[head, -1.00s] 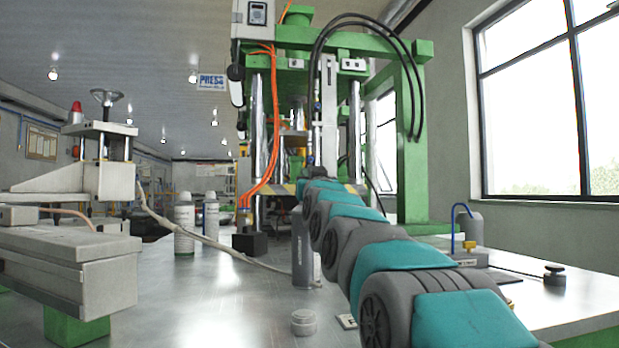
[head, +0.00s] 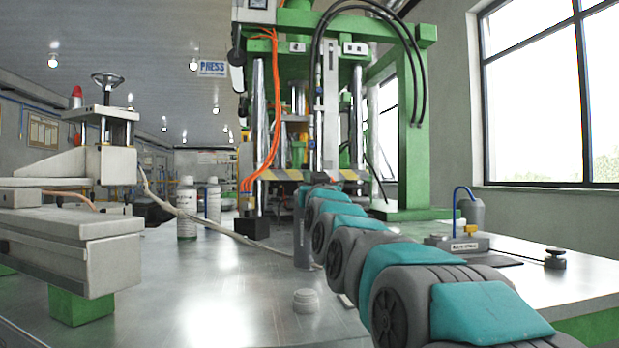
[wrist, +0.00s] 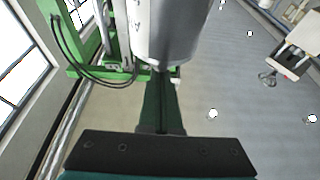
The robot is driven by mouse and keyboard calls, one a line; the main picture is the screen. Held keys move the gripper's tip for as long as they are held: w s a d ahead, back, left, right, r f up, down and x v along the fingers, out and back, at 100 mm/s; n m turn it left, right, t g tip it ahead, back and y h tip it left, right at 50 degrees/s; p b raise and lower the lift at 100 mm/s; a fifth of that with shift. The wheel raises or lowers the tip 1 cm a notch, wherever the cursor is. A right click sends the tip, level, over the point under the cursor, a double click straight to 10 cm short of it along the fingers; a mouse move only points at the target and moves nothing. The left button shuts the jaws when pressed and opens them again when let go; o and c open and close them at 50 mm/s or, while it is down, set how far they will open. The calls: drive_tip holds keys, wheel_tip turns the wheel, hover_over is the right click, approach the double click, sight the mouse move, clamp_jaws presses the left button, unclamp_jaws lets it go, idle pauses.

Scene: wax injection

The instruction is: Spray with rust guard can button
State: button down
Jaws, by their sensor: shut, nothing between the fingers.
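My gripper (wrist: 161,85) shows in the wrist view as dark green fingers closed together, with a wide dark mount below. They reach the near end of a large grey-white cylinder (wrist: 168,32), which looks like a can. Whether they touch it, I cannot tell. No button is clearly visible there. In the head view a grey cylinder (head: 303,240) stands on the table beside my outstretched arm, partly hidden by it. My gripper is hidden behind the arm links there. Two white cans, front (head: 187,212) and rear (head: 213,200), stand further left.
A green press (head: 412,130) with orange and black hoses stands behind my arm. A grey clamp machine (head: 70,250) takes up the left. A block with a blue tube (head: 457,243) is at right.

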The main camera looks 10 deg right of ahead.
drive_tip(key=shift+w+f, duration=0.1)
drive_tip(key=shift+f, duration=0.7)
wheel_tip(320, 180, up, 5)
drive_tip(key=shift+r+p, duration=0.1)
drive_tip(key=shift+p, duration=0.7)
drive_tip(key=v, duration=1)
drive_tip(key=shift+s+r, duration=0.15)
drive_tip(key=shift+s, duration=0.15)
